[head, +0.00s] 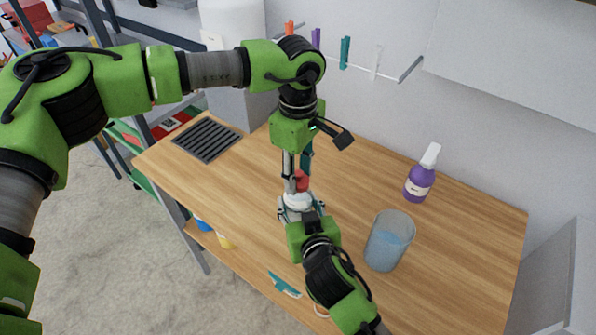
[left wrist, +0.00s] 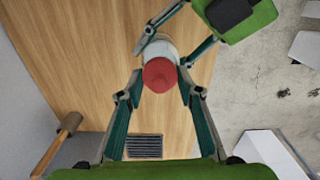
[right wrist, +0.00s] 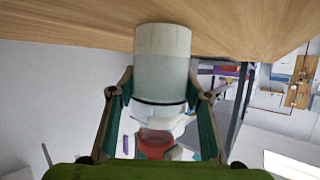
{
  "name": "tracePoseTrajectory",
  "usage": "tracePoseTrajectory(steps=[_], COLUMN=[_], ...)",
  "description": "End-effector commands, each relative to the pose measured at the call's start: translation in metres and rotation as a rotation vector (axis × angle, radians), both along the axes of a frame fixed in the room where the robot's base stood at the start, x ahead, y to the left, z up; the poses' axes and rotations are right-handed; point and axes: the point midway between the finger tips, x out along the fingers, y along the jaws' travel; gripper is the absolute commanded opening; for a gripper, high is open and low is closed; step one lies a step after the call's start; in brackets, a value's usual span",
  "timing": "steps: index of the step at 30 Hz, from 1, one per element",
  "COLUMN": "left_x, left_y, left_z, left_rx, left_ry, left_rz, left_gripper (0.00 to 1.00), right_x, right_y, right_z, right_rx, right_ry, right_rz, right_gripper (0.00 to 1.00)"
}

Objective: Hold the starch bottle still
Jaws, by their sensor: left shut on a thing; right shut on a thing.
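The starch bottle (head: 297,201), pale with a red cap, is upright at the middle of the wooden table. My left gripper (head: 298,178) comes down from above and is shut on its red cap (left wrist: 159,76). My right gripper (head: 300,213) comes from the front edge and is shut around the body. In the right wrist view the bottle (right wrist: 162,65) shows upside down between the fingers, its base at or close to the tabletop; I cannot tell if they touch. The fingers cover part of the bottle in the head view.
On the wooden table (head: 465,245), a translucent jug (head: 388,242) stands to the right and a purple bottle with a white top (head: 420,178) near the wall. A dark grate (head: 207,139) lies at the left. Coloured pegs hang on a wall rail (head: 359,68). The table's right side has free room.

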Motion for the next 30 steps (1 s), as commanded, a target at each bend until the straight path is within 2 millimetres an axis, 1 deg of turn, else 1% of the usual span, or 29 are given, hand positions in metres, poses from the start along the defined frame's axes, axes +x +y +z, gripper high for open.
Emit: tracePoseTrajectory(steps=[7, 8, 9, 10, 17, 19, 20, 30], left_x=[0.0, 0.0, 0.0, 0.0, 0.0, -0.0001, -0.0001, 0.0], left_y=[0.0, 0.0, 0.0, 0.0, 0.0, 0.0001, 0.0, 0.0], left_z=[-0.0013, -0.0013, -0.0013, -0.0012, -0.0012, -0.0012, -0.0012, -0.0001], left_rx=[0.0, 0.0, 0.0, 0.0, 0.0, 0.0, 0.0, 0.0], left_ry=[0.0, 0.0, 0.0, 0.0, 0.0, 0.0, 0.0, 0.0], left_rz=[0.0, 0.0, 0.0, 0.0, 0.0, 0.0, 0.0, 0.0], left_gripper=[0.24, 0.41, 0.51, 0.52, 0.52, 0.67, 0.69, 0.69], right_x=[-0.0003, -0.0003, -0.0003, -0.0003, -0.0003, -0.0003, -0.0003, -0.0003], right_y=[-0.0002, -0.0002, -0.0001, -0.0001, -0.0001, -0.0001, -0.0001, -0.0002], right_z=[-0.001, -0.001, -0.001, -0.001, -0.001, -0.0011, -0.0011, -0.0011], right_rx=[0.0, 0.0, 0.0, 0.0, 0.0, 0.0, 0.0, 0.0], right_ry=[0.002, 0.002, 0.002, 0.002, 0.002, 0.002, 0.002, 0.002], right_rz=[0.0, 0.0, 0.0, 0.0, 0.0, 0.0, 0.0, 0.0], right_gripper=[0.15, 0.15, 0.15, 0.15, 0.15, 0.15, 0.15, 0.15])
